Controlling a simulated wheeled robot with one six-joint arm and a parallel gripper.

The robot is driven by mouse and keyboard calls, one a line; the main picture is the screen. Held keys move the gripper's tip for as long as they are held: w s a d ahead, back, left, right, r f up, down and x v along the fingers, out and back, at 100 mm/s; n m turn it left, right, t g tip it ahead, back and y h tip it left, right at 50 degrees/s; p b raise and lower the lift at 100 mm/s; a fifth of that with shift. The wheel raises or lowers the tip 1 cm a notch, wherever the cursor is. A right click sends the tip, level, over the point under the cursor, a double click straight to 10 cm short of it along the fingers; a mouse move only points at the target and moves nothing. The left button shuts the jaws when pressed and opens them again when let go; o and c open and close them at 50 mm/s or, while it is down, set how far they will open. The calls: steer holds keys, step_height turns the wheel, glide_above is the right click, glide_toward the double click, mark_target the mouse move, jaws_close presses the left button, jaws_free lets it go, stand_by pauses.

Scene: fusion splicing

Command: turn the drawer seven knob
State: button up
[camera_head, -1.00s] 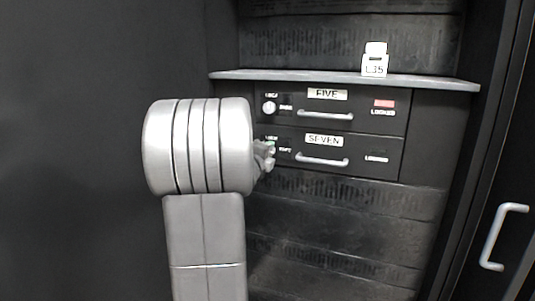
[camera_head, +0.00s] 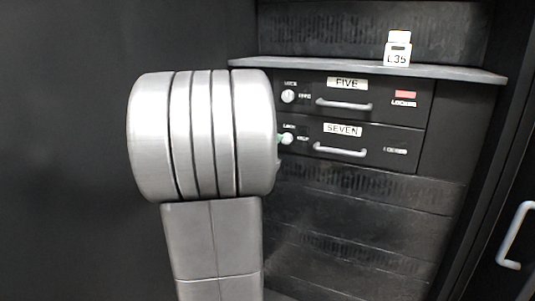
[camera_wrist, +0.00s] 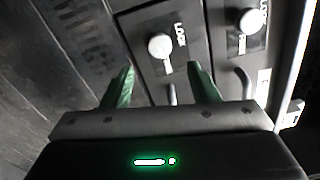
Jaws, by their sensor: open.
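The drawer seven knob (camera_head: 288,138) is a small round pale knob at the left of the drawer marked SEVEN (camera_head: 342,129). In the wrist view the seven knob (camera_wrist: 160,45) sits beyond and between my fingertips, with a LOCK label beside it. My gripper (camera_wrist: 161,80) is open and empty, its two green fingers apart and pointing toward the panel. No contact with the knob shows. I cannot tell the knob's turn angle.
The drawer five knob (camera_head: 288,96) is just above, and shows right of my fingers in the wrist view (camera_wrist: 250,21). Drawer five has a red LOCKED marker (camera_head: 405,94). Handles (camera_head: 341,152) protrude.

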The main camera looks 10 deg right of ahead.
mark_target(286, 140)
steer(key=v, duration=0.5)
steer(key=shift+p, duration=0.35)
steer(key=b+x, duration=0.2)
steer(key=x, duration=1.1)
steer(key=shift+w+d+b, duration=0.3)
steer(key=shift+s+a, duration=0.1)
